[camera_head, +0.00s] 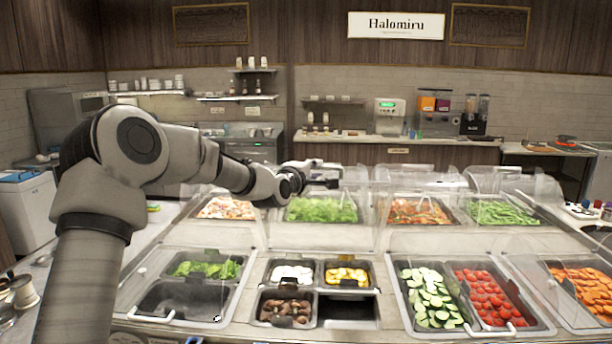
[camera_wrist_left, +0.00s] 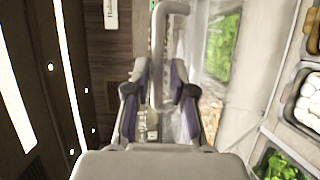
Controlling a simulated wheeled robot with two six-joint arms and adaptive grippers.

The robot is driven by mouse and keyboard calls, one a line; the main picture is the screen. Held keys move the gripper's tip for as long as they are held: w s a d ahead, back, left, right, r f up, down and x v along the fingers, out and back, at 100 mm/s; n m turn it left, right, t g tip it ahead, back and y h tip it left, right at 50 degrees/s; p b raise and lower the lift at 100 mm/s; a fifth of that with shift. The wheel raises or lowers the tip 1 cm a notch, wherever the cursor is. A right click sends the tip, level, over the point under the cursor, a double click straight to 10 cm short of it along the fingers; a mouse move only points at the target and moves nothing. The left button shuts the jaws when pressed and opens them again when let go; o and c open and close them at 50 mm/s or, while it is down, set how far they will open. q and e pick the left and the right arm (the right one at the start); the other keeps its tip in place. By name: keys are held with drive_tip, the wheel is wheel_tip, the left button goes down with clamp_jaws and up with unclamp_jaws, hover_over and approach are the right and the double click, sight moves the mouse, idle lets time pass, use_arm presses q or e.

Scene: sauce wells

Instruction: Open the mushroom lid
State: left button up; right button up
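Dark brown mushroom pieces (camera_head: 285,308) lie in the front left well of the middle front unit. The clear mushroom lid is hard to make out; no handle shows at this unit's front edge, and it seems to stand raised behind the wells. My left gripper (camera_head: 325,181) is above and behind them. In the left wrist view a pale bent handle bar (camera_wrist_left: 156,50) runs between the fingers of this gripper (camera_wrist_left: 159,70). The fingers are apart, with gaps visible on both sides of the bar. My right gripper is out of view.
The left front unit has a handle (camera_head: 150,317) at its front, as does the cucumber and tomato unit (camera_head: 490,331). Clear covers stand over the back row of lettuce (camera_head: 322,209) and other food. White slices (camera_head: 291,274) and yellow slices (camera_head: 346,275) are uncovered.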

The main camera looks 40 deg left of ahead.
use_arm(q)
drive_tip(key=s+d, duration=0.1)
drive_tip(key=s, duration=0.8)
drive_tip(key=shift+s+d+r, duration=0.3)
drive_tip(key=shift+s+r, duration=0.05)
drive_tip(key=shift+f, duration=0.1)
